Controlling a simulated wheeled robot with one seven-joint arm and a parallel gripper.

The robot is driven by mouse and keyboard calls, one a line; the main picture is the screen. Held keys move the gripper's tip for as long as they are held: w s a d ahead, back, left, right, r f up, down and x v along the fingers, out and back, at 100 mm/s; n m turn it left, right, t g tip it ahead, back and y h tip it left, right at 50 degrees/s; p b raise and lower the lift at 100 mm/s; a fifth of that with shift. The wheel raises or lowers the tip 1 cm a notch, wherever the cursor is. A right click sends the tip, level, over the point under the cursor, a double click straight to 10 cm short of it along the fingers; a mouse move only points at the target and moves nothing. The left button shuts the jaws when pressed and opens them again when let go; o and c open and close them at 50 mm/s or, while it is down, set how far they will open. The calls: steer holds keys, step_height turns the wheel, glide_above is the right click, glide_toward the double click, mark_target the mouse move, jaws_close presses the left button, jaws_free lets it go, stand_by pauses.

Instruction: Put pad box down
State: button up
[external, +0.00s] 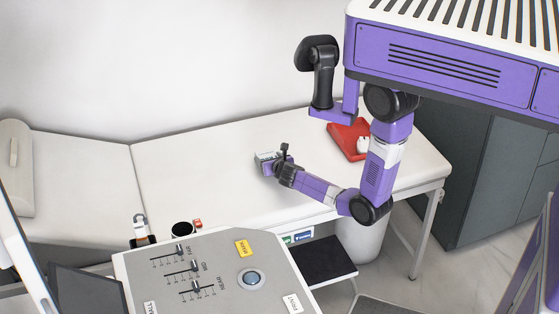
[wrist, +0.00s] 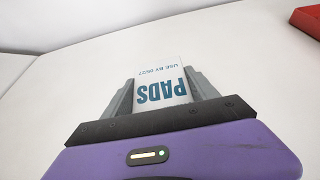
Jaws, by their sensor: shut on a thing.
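The pad box (wrist: 163,88) is a small white box with "PADS" and "USE BY" printing in blue, seen between the jaws in the wrist view. My gripper (wrist: 163,95) is shut on it, one grey finger on each side. In the external view my gripper (external: 264,160) is over the middle of the cream exam couch (external: 190,178); the pad box there is small and partly hidden by the jaws. I cannot tell whether the box touches the couch surface.
A red tray (external: 343,145) with a white item in it lies on the couch to the right. Bare couch extends left of my gripper. A grey control panel (external: 215,270) stands in front, beside a dark step (external: 322,260) and a white bin (external: 362,243).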

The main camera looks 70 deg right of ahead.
steer(key=shift+f, duration=0.2)
steer(key=o, duration=1.3)
steer(key=shift+r, duration=0.1)
steer(key=shift+o, duration=0.2)
